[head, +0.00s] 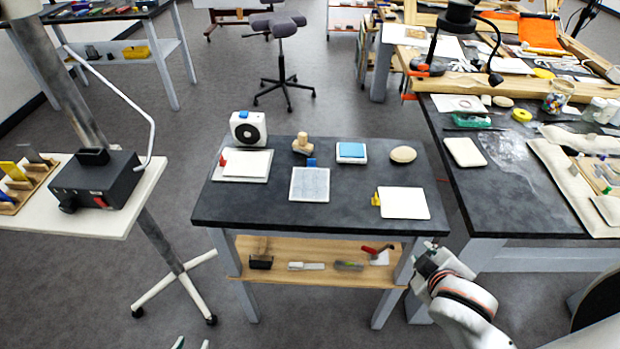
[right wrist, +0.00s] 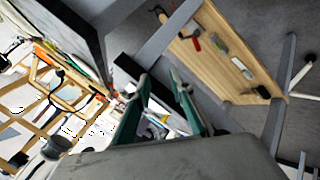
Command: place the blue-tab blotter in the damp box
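The blue-tab blotter (head: 310,185) is a pale, speckled square sheet lying flat at the middle of the dark table, its blue tab at the far edge. I cannot tell for sure which thing is the damp box. A white case with a dark round front (head: 248,129) and a shallow white holder with a blue top (head: 351,152) stand behind the blotter. My right gripper (head: 431,262) is beside the table's front right corner; its green fingers are apart and empty in the right wrist view (right wrist: 160,82). My left gripper (head: 191,343) barely shows at the bottom edge, fingertips apart, well short of the table.
A red-tab sheet (head: 243,165) lies left of the blotter, a yellow-tab one (head: 404,203) right. A wooden piece (head: 303,145) and a beige oval (head: 403,154) stand behind. A wooden shelf (head: 320,271) with tools is below. A cluttered bench (head: 500,190) is right.

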